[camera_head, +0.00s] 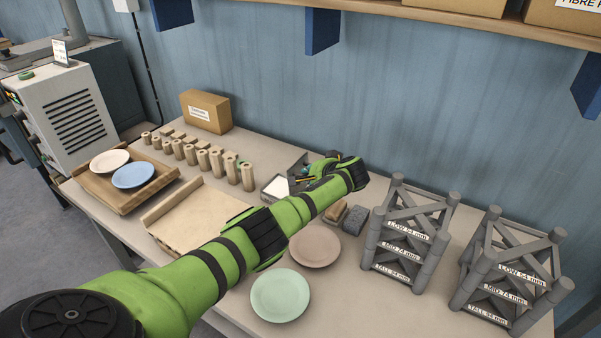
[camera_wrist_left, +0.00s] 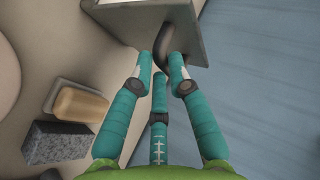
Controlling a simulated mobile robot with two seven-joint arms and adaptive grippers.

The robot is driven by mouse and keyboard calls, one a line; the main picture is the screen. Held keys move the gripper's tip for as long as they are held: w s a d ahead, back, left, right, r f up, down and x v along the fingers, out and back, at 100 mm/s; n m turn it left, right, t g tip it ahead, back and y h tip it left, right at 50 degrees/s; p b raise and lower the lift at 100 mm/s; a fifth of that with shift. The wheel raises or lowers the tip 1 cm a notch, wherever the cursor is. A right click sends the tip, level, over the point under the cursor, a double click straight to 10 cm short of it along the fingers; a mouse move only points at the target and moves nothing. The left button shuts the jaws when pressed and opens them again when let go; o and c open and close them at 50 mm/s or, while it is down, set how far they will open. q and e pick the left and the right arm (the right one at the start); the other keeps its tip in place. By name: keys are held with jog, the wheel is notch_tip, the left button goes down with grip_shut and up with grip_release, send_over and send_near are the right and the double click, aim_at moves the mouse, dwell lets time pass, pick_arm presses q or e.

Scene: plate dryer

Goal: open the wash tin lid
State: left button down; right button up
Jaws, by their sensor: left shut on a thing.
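The wash tin (camera_head: 273,188) stands at the back middle of the bench in the head view, partly behind my left arm, with a pale area showing inside its dark rim. Its grey lid (camera_head: 297,164) seems to stand tilted up at the tin's back right; the exact angle is hard to tell. The lid also shows at the top of the left wrist view (camera_wrist_left: 128,17), with a dark curved handle (camera_wrist_left: 180,38). My left gripper (camera_head: 303,179) is at this handle, its teal fingers (camera_wrist_left: 161,66) closed around it. My right gripper is out of view.
A tan sponge (camera_wrist_left: 80,104) and a grey block (camera_wrist_left: 59,147) lie beside the gripper. A pink plate (camera_head: 315,247) and a mint plate (camera_head: 280,295) lie in front, below my arm. Grey racks (camera_head: 408,235) stand right; wooden pegs (camera_head: 203,161) stand left.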

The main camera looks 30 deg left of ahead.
pick_arm(q)
jog(key=d+f, duration=0.1)
jog(key=d+f+b, duration=0.1)
jog(key=d, duration=0.1)
jog(key=shift+s+f, duration=0.1)
jog(key=shift+s, duration=0.2)
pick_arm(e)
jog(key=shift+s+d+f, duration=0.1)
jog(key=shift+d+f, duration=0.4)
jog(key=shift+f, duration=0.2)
pick_arm(q)
jog(key=shift+s+a, duration=0.1)
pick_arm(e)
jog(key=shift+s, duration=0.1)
pick_arm(q)
jog(key=c, duration=1.3)
grip_release()
jog(key=v, duration=1)
jog(key=shift+w+d+r, duration=0.25)
jog(key=shift+r, duration=0.1)
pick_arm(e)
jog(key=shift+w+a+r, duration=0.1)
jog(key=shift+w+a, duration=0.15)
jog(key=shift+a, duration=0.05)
